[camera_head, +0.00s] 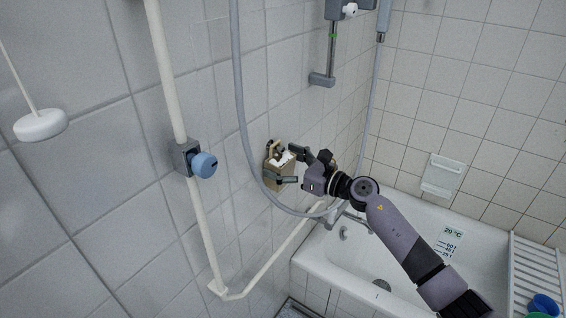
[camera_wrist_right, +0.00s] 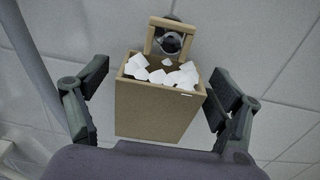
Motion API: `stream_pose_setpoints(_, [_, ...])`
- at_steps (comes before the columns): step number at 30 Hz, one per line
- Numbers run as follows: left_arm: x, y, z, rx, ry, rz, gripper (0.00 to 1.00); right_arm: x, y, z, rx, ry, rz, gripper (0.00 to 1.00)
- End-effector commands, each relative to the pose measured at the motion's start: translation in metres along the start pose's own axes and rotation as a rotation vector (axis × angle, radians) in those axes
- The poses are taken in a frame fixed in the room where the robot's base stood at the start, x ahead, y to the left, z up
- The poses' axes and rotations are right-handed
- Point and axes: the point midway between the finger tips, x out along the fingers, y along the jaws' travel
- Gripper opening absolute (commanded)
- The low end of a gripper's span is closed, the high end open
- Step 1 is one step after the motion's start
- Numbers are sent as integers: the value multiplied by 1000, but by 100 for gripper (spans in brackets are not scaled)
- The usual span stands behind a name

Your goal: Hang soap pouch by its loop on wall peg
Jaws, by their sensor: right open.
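The soap pouch (camera_head: 271,175) is a tan open-topped box shape with white pieces in it, up against the tiled wall. In the right wrist view the pouch (camera_wrist_right: 155,112) is upright, and its tan loop (camera_wrist_right: 151,36) stands above it. A dark round wall peg (camera_wrist_right: 172,43) shows through the loop's opening; whether the loop rests on it I cannot tell. My right gripper (camera_head: 289,166) is open, with one finger on each side of the pouch. In the wrist view both fingers look apart from the pouch's sides. My left gripper is out of view.
A grey shower hose (camera_head: 241,110) hangs just left of the pouch. A white rail (camera_head: 173,85) with a blue knob (camera_head: 204,165) is farther left. The bathtub (camera_head: 325,262) lies below, and a soap dish (camera_head: 442,176) is on the right wall.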

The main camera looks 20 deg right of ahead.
Motion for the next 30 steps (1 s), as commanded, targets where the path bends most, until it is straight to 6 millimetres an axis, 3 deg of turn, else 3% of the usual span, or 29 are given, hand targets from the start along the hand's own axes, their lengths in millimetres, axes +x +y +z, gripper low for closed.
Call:
stream_pose_setpoints(5, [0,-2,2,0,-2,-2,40,-9,-1,-1,1,1,-1,85])
stream_pose_setpoints(15, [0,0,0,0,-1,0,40,-77,0,-2,1,4,-2,85])
stream_pose_setpoints(21, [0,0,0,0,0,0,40,-107,0,-1,1,2,0,85])
stream_pose_setpoints(30, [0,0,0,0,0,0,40,-120,0,0,0,0,0,85])
